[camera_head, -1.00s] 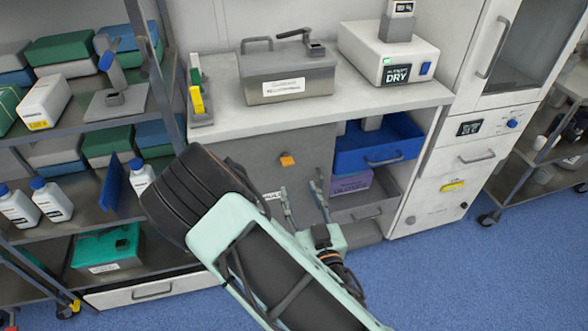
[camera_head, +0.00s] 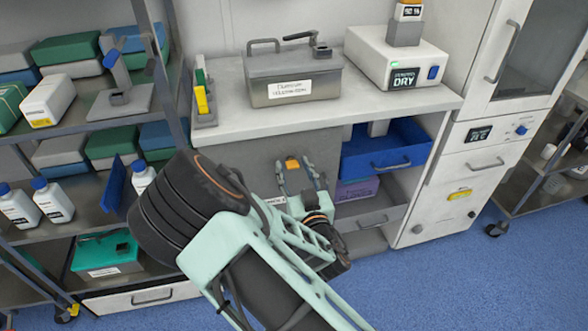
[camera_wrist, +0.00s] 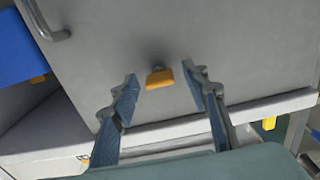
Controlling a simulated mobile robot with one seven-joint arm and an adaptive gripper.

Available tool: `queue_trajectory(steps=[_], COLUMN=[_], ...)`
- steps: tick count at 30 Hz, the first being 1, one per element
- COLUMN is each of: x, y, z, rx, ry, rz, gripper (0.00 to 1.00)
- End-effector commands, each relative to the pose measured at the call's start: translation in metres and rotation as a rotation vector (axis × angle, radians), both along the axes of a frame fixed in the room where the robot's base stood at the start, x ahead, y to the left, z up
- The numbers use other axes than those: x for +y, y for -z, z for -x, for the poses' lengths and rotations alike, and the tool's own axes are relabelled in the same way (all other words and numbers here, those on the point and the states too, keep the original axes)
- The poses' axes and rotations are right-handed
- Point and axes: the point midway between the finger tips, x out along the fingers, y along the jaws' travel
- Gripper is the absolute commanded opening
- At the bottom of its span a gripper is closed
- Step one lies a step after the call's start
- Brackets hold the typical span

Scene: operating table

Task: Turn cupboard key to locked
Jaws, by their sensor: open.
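The orange cupboard key (camera_head: 292,164) sits on the grey cupboard door (camera_head: 240,154) below the counter. In the wrist view the key (camera_wrist: 159,78) is a small orange tab on a dark stem, on the door's grey face (camera_wrist: 200,40). My gripper (camera_head: 298,170) is open in front of the door, its fingers just below the key in the head view. In the wrist view my gripper (camera_wrist: 168,88) has one finger on each side of the key, with a gap to both. Nothing is between the fingertips but the key, and I cannot tell how far off it is in depth.
A blue drawer (camera_head: 388,158) stands open right of the door, with an open grey drawer (camera_head: 375,212) below it. The counter (camera_head: 225,131) above holds a metal box (camera_head: 292,75) and a white device (camera_head: 395,58). A shelf rack with bottles (camera_head: 52,200) stands at left.

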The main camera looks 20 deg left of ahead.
Motion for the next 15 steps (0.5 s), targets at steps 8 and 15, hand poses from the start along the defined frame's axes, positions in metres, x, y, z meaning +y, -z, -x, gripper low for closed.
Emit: queue_trajectory(steps=[8, 15], x=[-0.0002, -0.0003], y=[0.0001, 0.0001], z=[0.0002, 0.0003], rx=[0.0, 0.0], ry=[0.0, 0.0], rz=[0.0, 0.0], gripper=[0.22, 0.0])
